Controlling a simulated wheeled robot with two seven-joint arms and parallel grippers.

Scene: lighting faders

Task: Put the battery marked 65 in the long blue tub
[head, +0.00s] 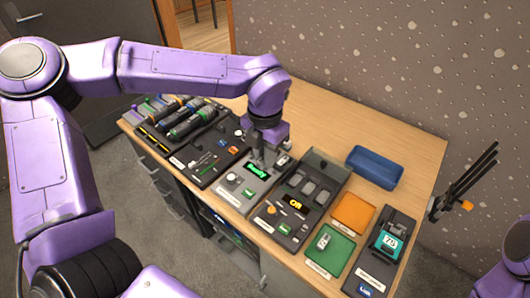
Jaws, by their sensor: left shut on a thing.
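The long blue tub (362,172) stands empty at the back right of the table. My left gripper (262,160) reaches down over the table beside a grey device with a green "Ready" display (256,170). It is shut on a small pale grey thing (282,160), mostly hidden by the fingers. I cannot read a mark on it or tell whether it is the battery marked 65. A small grey piece (323,241) lies on the green mat (336,257); its mark is too small to read. My right gripper is not in view.
A black tray with several grey blocks (308,188) and an "OR" display lies between device and tub. Right of it are an orange mat (353,212) and a dark unit with a teal display (390,242). Cylinders (185,125) lie at left. A dark pronged object (465,182) stands beyond the right edge.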

